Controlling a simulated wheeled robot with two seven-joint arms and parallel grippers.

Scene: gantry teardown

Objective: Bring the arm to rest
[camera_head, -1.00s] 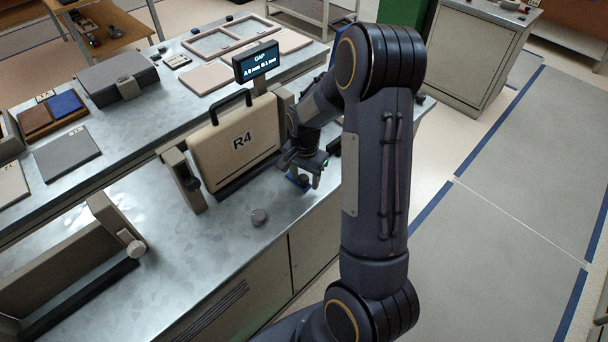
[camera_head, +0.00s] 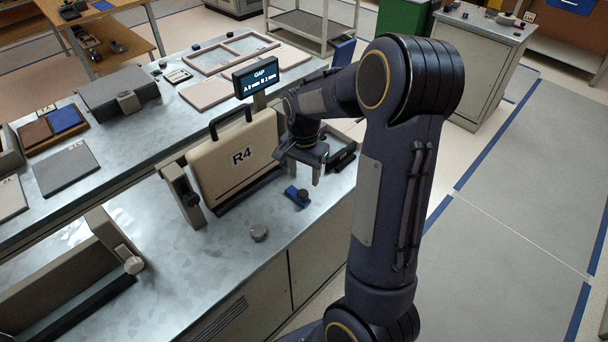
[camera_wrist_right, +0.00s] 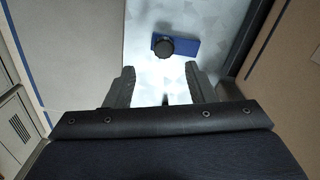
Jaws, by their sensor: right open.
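My right arm (camera_head: 390,190) reaches in from the lower right of the head view. Its gripper (camera_head: 300,172) hangs over the bench, to the right of the tan R4 case. The gripper is open and empty. In the right wrist view its two fingers (camera_wrist_right: 160,88) stand apart with bare bench between them. A small blue block with a dark round knob (camera_head: 297,196) lies on the bench, apart from the fingers. It also shows in the right wrist view (camera_wrist_right: 186,46), beyond the fingertips. My left gripper is not in view.
The tan R4 case (camera_head: 240,158) stands upright in a fixture on the metal bench. A beige clamp fixture (camera_head: 112,240) is at lower left. Open floor lies to the right.

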